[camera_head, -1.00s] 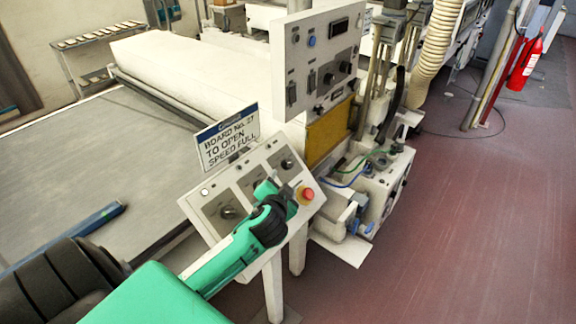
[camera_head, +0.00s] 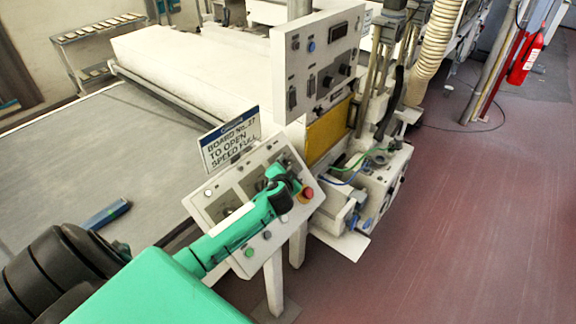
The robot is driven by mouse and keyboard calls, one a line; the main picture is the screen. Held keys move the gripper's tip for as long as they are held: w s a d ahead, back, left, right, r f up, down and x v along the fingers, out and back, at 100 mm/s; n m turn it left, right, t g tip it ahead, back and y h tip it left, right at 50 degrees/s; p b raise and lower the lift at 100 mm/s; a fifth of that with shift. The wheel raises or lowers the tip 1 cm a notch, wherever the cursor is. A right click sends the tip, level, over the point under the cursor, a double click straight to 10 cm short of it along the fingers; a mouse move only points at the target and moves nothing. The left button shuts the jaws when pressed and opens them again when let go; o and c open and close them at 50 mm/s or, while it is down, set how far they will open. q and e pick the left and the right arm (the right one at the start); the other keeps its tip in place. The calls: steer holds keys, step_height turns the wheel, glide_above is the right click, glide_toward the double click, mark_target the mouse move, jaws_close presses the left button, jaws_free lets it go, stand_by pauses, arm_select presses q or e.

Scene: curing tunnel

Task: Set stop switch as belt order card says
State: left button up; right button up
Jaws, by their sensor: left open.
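The order card (camera_head: 229,141) stands behind the sloped control panel (camera_head: 199,196) and reads "BOARD No. 27 TO OPEN SPEED FULL"; the number is slightly blurred. The panel carries a red button (camera_head: 306,194) at its right edge, a green button (camera_head: 249,252) at its lower left, and knobs. I cannot read the labels that tell which control is the stop switch. My left gripper (camera_head: 281,176) is open over the upper right of the panel, left of the red button. It hides the middle of the panel; I cannot tell whether it touches a knob.
A taller white switch panel (camera_head: 317,60) stands behind with switches and knobs. A wide grey belt (camera_head: 120,150) lies at left with a blue bar (camera_head: 107,214) on it. White machinery with hoses is at right.

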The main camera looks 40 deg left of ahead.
arm_select(q)
steer(key=c, duration=1)
steer(key=shift+a+r+m+g+h, duration=0.25)
steer(key=shift+m+g+h, duration=0.05)
steer(key=shift+m+h, duration=0.6)
steer(key=shift+w+a+r+m+g+h, duration=0.1)
steer(key=shift+m+g+h, duration=0.2)
steer(key=shift+m+h, duration=0.2)
steer(key=shift+a+r+m+g+h, duration=0.1)
steer(key=shift+m+g+h, duration=0.2)
steer(key=shift+m+h, duration=0.15)
steer(key=shift+w+a+r+m+g+h, duration=0.1)
steer(key=shift+m+g+h, duration=0.55)
steer(key=shift+m, duration=0.25)
steer(key=shift+w+a+r+m+g+h, duration=0.1)
steer(key=shift+m+g+h, duration=0.55)
steer(key=shift+m, duration=0.2)
